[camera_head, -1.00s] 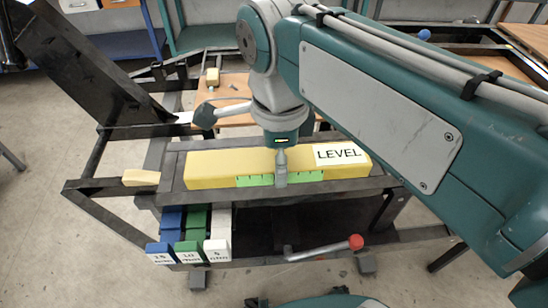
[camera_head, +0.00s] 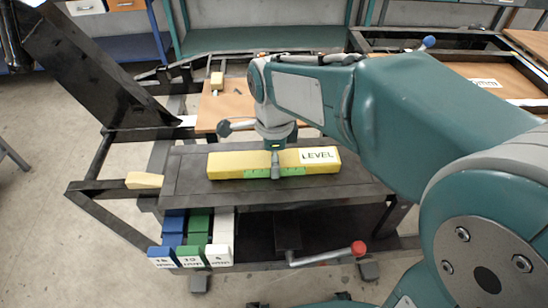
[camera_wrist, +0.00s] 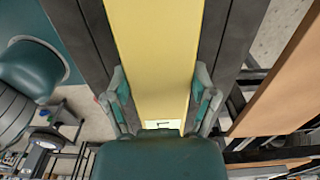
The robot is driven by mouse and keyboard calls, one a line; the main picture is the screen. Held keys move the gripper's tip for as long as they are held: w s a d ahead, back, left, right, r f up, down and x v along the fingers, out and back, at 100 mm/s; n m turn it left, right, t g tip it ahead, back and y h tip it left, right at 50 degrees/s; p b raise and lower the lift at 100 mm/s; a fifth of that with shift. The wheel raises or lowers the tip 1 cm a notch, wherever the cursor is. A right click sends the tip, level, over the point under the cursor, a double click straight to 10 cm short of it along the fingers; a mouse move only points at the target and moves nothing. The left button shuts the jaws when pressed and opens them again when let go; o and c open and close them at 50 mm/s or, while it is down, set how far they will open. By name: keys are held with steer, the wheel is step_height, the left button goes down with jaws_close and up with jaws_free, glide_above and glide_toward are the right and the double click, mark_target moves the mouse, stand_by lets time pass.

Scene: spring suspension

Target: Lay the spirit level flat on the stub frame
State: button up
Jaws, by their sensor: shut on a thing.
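The spirit level is a long yellow bar (camera_head: 237,164) with a white LEVEL tag and a green marked strip at its middle. My gripper (camera_head: 275,165) comes from above and is shut on the level near its middle. In the wrist view the level (camera_wrist: 155,50) runs between my two fingers (camera_wrist: 163,105), with its tag partly hidden by my gripper. The level looks horizontal over the dark stub frame (camera_head: 187,185), roughly along its length and within its outline. I cannot tell whether its underside touches the frame or hangs just above it.
A beige block (camera_head: 144,180) lies on the left rail. Blue, green and white labelled blocks (camera_head: 194,238) stand below the frame. A red-knobbed lever (camera_head: 358,248) sticks out at the front. A dark slanted plate (camera_head: 90,75) rises at left; a wooden board (camera_head: 225,105) lies behind.

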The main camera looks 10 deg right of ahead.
steer(key=o, duration=1.2)
step_height(320, 180, up, 12)
steer(key=s+d+f+n+t, duration=0.2)
steer(key=s+d+n, duration=0.1)
steer(key=n, duration=0.3)
steer(key=s+d+f+n+t, duration=0.1)
steer(key=s+d+f+n, duration=0.2)
steer(key=s+d+n, duration=0.1)
steer(key=s+d+f+n+t, duration=0.2)
steer(key=s+n, duration=0.3)
steer(key=n, duration=0.3)
steer(key=shift+s+d+f+t, duration=0.1)
steer(key=shift+s+d+t, duration=0.05)
steer(key=shift+d, duration=0.3)
steer(key=shift+s+d+f+t, duration=0.1)
steer(key=shift+s+d+t, duration=0.05)
steer(key=shift+d, duration=0.3)
